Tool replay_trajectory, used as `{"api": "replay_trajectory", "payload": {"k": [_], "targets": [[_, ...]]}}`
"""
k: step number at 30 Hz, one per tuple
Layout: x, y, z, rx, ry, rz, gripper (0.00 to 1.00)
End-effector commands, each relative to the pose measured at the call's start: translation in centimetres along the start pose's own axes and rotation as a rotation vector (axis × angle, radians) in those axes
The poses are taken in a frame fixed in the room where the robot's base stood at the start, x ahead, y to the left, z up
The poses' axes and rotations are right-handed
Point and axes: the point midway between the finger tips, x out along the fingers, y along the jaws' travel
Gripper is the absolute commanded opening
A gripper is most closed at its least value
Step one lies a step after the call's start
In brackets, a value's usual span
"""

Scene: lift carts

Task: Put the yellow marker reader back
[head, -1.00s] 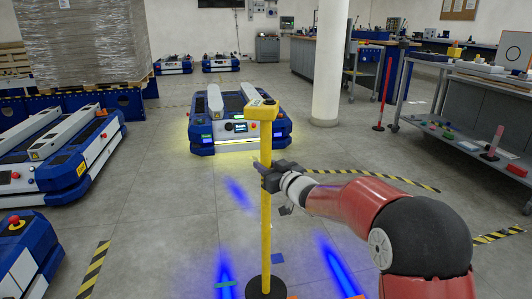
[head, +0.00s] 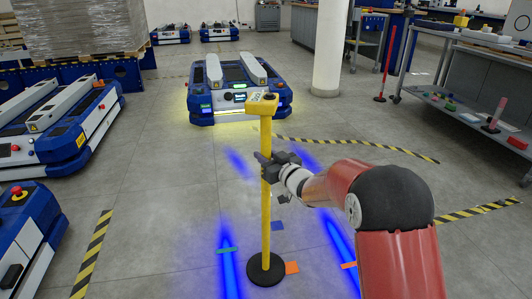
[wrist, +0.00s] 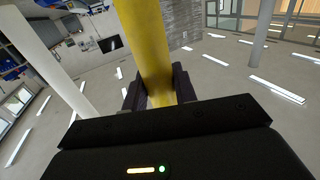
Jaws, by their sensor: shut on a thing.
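The yellow marker reader (head: 265,205) is a yellow post with a boxy yellow head (head: 262,104) and a round black base (head: 266,270). It stands about upright in the middle of the head view. My gripper (head: 267,166) is shut on the post in its upper part, below the head. In the wrist view the yellow post (wrist: 152,50) runs between the dark fingers (wrist: 155,92). The base looks to be at floor level, but I cannot tell whether it touches the floor.
A blue and white lift cart (head: 238,92) with lights on stands beyond the post. More carts (head: 60,125) line the left side. A white pillar (head: 328,50) and a grey shelf trolley (head: 470,110) stand to the right. Striped tape (head: 92,255) and blue light streaks mark the open floor.

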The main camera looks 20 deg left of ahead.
Motion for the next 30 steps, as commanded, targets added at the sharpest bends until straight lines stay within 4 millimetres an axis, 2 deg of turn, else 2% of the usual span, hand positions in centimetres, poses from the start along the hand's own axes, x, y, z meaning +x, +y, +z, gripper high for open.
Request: {"api": "replay_trajectory", "payload": {"k": [1, 6, 7, 11, 22, 26, 30], "targets": [[0.1, 0.0, -0.7, -0.003, 0.012, -0.001, 0.00], [0.1, 0.0, -0.3, -0.002, 0.012, -0.001, 0.00], [0.0, 0.0, 0.2, 0.000, -0.001, 0.000, 0.32], [0.0, 0.0, 0.2, 0.000, -0.001, 0.000, 0.49], [-0.2, 0.0, -0.1, 0.000, -0.002, 0.001, 0.50], [-2.1, 0.1, 0.0, 0.002, -0.002, 0.002, 0.50], [-5.2, 0.1, 0.0, 0.001, -0.003, 0.002, 0.50]]}}
